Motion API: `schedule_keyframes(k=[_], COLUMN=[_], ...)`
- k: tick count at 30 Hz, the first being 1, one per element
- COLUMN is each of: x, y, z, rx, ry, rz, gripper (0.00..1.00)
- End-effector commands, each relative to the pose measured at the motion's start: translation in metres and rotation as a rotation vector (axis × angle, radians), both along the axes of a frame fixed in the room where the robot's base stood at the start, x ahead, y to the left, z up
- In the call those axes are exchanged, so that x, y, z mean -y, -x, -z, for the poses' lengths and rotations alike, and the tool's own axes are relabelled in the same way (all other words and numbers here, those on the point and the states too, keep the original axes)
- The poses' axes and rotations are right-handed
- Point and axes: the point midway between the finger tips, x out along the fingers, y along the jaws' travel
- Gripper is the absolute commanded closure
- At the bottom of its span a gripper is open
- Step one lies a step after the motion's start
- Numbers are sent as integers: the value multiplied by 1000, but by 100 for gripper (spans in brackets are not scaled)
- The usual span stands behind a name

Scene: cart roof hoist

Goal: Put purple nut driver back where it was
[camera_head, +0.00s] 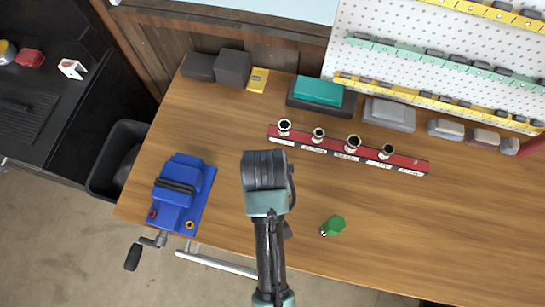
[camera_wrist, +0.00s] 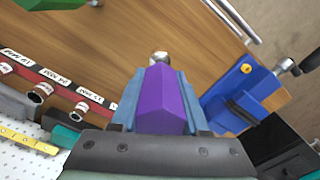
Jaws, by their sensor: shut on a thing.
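The purple nut driver (camera_wrist: 163,103) is in my gripper (camera_wrist: 159,90), with its faceted purple handle between the two blue-grey fingers. Its round metal end (camera_wrist: 159,58) points away from the wrist camera, over the wooden tabletop. In the head view my wrist and arm hide the purple nut driver and the fingertips. There my wrist is just below the red labelled rail (camera_head: 413,163) and right of the blue vise. The rail holds several metal sockets standing upright. A green nut driver (camera_head: 334,225) lies on the bench, right of my arm.
The blue vise (camera_head: 182,193) sits at the bench's left end, its handle past the front edge. Dark boxes (camera_head: 233,67), a teal box (camera_head: 317,91) and a grey box (camera_head: 389,114) line the back, before the pegboard (camera_head: 420,40). The bench's right part is clear.

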Motion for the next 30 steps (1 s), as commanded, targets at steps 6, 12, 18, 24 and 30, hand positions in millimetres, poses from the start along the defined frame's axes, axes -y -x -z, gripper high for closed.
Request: schedule_keyframes(k=[6,12,18,24,30], x=[0,0,0,0,0], y=[-1,0,-1,-1,-1], z=[25,50,67,68,72], rx=[1,-2,3,4,2], ry=[0,0,0,0,1], rz=[0,1,1,1,1], gripper=[100,100,100,100,50])
